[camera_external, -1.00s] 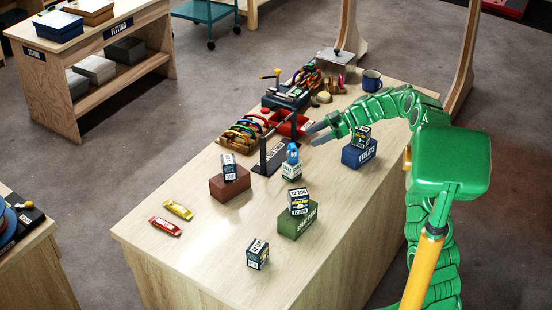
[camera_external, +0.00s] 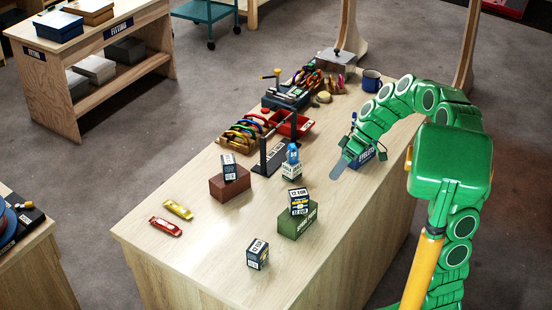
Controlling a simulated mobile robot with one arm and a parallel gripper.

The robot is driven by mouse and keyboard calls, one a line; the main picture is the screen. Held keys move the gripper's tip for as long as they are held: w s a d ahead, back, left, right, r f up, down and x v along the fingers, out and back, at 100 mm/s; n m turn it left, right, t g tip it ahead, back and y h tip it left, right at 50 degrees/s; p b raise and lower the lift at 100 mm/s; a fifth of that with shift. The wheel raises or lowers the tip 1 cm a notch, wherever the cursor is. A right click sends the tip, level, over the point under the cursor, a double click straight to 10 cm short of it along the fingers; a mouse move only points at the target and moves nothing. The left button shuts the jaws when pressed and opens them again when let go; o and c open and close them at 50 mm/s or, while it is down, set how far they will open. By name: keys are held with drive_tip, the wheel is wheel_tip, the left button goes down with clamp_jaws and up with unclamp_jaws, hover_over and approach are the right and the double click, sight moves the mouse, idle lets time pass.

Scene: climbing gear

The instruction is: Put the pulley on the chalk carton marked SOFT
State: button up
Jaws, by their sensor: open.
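A small blue object (camera_external: 293,153), which looks like the pulley, rests upright on a small white carton (camera_external: 291,171) in the middle of the table. The carton's print is too small to read, so I cannot tell whether it says SOFT. My gripper (camera_external: 339,170) is open and empty, to the right of the blue object and apart from it, with its fingers pointing down and left. Other small cartons stand on a brown box (camera_external: 237,187), on a green box (camera_external: 297,221) and on the bare table (camera_external: 257,254); their marks are not clearly legible.
A dark stand (camera_external: 272,158) is left of the blue object. Behind are a red tray (camera_external: 300,128), coloured gear and a mug (camera_external: 372,81). Yellow (camera_external: 178,209) and red (camera_external: 165,227) pieces lie front left. The table's front is mostly clear.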

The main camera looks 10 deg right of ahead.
drive_tip(key=s+d+f+m+h, duration=0.1)
drive_tip(key=s+d+m+h, duration=0.1)
drive_tip(key=s+d, duration=0.3)
drive_tip(key=s+d+f+m+h, duration=0.2)
drive_tip(key=s+d+m, duration=0.3)
drive_tip(key=s, duration=0.8)
drive_tip(key=s+d+f+m+h, duration=0.1)
drive_tip(key=s+d+m+h, duration=0.2)
drive_tip(key=s, duration=0.6)
drive_tip(key=d+m, duration=0.1)
drive_tip(key=d, duration=0.1)
drive_tip(key=shift+s+d+f+t+h, duration=0.25)
drive_tip(key=shift+d+t+h, duration=0.05)
drive_tip(key=shift+t+h, duration=0.1)
